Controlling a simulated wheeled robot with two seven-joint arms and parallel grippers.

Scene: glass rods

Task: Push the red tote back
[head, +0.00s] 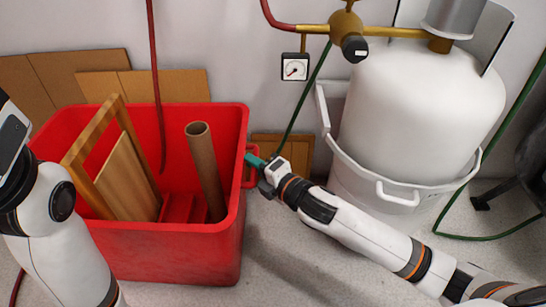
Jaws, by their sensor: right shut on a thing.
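The red tote (178,262) stands on the floor at the left, against the wall boards. It holds a wooden frame (72,158), a wooden board (130,183) and a brown cardboard tube (203,155). My right gripper (257,164) reaches in from the right, with green fingertips, and is shut on the handle at the tote's right side. The fingers partly hide the handle. My left arm enters from the left, in front of the tote's left side. Its gripper is not in view.
A white gas cylinder (415,105) stands in a white holder (385,195) on the right, with a brass valve and hoses. A small gauge (295,67) is on the wall. Wooden panels (165,85) lean behind the tote. Some floor in front is clear.

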